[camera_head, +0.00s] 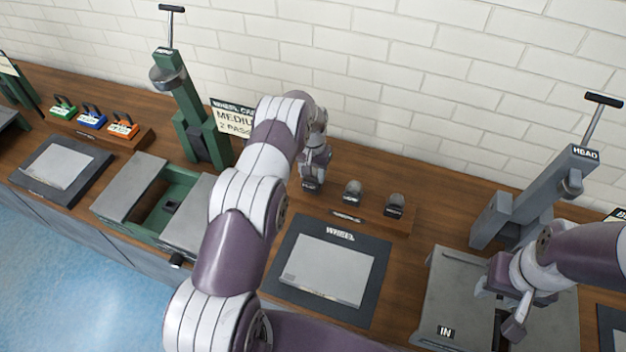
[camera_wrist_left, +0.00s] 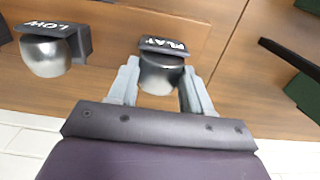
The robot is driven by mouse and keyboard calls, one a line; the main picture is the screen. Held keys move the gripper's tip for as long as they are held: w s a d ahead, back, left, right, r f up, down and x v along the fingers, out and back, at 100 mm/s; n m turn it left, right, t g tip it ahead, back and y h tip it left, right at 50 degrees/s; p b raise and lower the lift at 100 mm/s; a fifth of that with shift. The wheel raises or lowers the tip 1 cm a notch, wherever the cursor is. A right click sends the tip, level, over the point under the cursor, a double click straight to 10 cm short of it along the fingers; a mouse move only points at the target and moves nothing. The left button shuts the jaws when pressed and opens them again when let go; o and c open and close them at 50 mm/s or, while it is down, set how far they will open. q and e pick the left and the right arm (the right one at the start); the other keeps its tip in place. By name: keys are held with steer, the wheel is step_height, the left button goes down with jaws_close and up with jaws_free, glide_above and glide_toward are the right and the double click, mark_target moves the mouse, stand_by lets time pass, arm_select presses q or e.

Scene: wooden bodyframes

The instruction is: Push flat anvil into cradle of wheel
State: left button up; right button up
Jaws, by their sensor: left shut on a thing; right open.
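My left gripper (camera_head: 314,178) is shut on the flat anvil (camera_wrist_left: 162,72), a short metal cylinder with a black tab lettered FLAT, at the left end of the small anvil rack (camera_head: 375,218). Whether the anvil is lifted off the rack is unclear. A green wheel machine (camera_head: 190,120) stands at the back left. In front of it a green trough (camera_head: 182,190) between two grey plates holds a small dark block (camera_head: 172,207), which may be the cradle. My right gripper (camera_head: 512,308) is open and empty over the grey machine's plates at the right.
The low anvil (camera_wrist_left: 46,54) and another anvil (camera_head: 395,204) stand beside the flat one. A dark WHEEL mat (camera_head: 340,236) bears a grey sheet (camera_head: 327,270). A grey HEAD machine (camera_head: 540,195) stands right. Coloured clamp-like pieces (camera_head: 92,118) sit far left. A sign (camera_head: 232,118) stands behind my left arm.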

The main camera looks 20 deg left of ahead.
arm_select(q)
steer(key=shift+w+r, duration=0.1)
steer(key=shift+r, duration=0.55)
jaws_close()
steer(key=shift+r+p, duration=0.95)
steer(key=shift+r, duration=0.85)
